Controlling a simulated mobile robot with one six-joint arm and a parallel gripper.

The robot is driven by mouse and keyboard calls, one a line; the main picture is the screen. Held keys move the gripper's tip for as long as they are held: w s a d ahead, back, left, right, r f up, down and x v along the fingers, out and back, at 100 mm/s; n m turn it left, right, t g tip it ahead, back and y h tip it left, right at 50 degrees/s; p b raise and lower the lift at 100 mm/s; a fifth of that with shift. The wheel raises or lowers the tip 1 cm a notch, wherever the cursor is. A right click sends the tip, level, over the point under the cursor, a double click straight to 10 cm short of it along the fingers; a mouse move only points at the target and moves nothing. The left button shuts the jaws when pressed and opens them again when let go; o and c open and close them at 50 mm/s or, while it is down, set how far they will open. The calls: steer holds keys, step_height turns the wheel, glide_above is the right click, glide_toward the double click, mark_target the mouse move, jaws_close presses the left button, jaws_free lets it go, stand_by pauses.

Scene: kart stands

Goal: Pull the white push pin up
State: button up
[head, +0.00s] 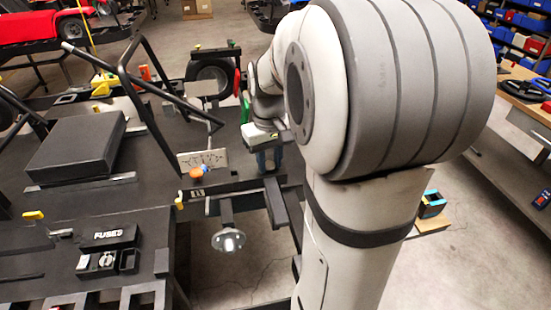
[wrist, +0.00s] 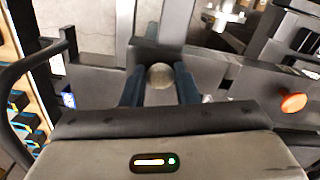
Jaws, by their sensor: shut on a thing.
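The white push pin (wrist: 160,76) shows in the wrist view as a round, greyish-white knob end-on between the two blue fingers of my gripper (wrist: 159,84). The fingers are shut on it, one on each side. The pin sits over a dark metal bar of the kart stand. In the head view my gripper (head: 267,159) points down at the right end of the stand, and the pin is hidden there by the fingers and the wrist. How far the pin stands out of the bar cannot be told.
An orange knob (wrist: 293,103) stands beside my gripper, and also shows in the head view (head: 197,173). A wheel hub (head: 228,240) sticks out below. A black FUSES box (head: 108,250) lies on the stand at the left. A bent black bar (head: 140,95) rises behind.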

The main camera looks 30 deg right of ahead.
mark_target(270, 165)
steer(key=shift+r+p, duration=0.45)
steer(key=shift+r, duration=0.15)
steer(key=o, duration=1)
step_height(270, 165, up, 7)
steer(key=shift+r+b, duration=0.1)
steer(key=shift+b, duration=0.3)
steer(key=shift+r, duration=0.25)
